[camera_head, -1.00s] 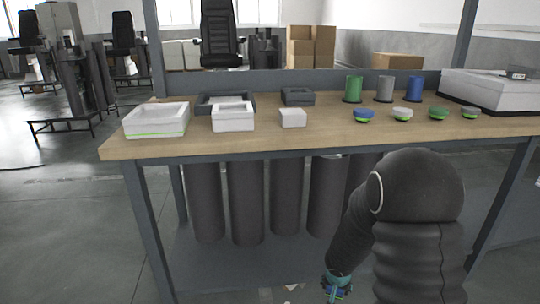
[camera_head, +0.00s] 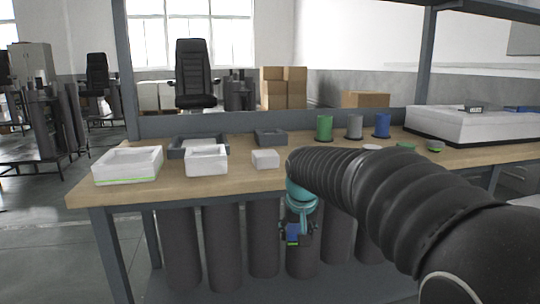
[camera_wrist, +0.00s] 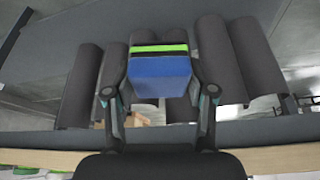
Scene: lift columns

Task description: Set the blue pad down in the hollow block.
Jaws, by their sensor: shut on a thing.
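My gripper (camera_head: 292,236) hangs in front of the table's near edge, below the tabletop. It is shut on the blue pad (camera_wrist: 160,78), a blue block with black and bright green bands, held between both fingers in the wrist view. The pad also shows small in the head view (camera_head: 292,233). Several block-like trays stand on the left half of the table: a large white one (camera_head: 128,178) with a green stripe, a middle white one (camera_head: 206,170), and two dark grey ones behind. A small white block (camera_head: 265,160) stands nearest my gripper. I cannot tell which is the hollow block.
The wooden table (camera_head: 240,183) has a dark frame and dark cylinders (camera_head: 222,250) beneath. Green (camera_head: 324,126), grey (camera_head: 354,126) and blue (camera_head: 382,124) cylinders stand at the back. A big white box (camera_head: 470,124) fills the right. My arm hides part of the tabletop.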

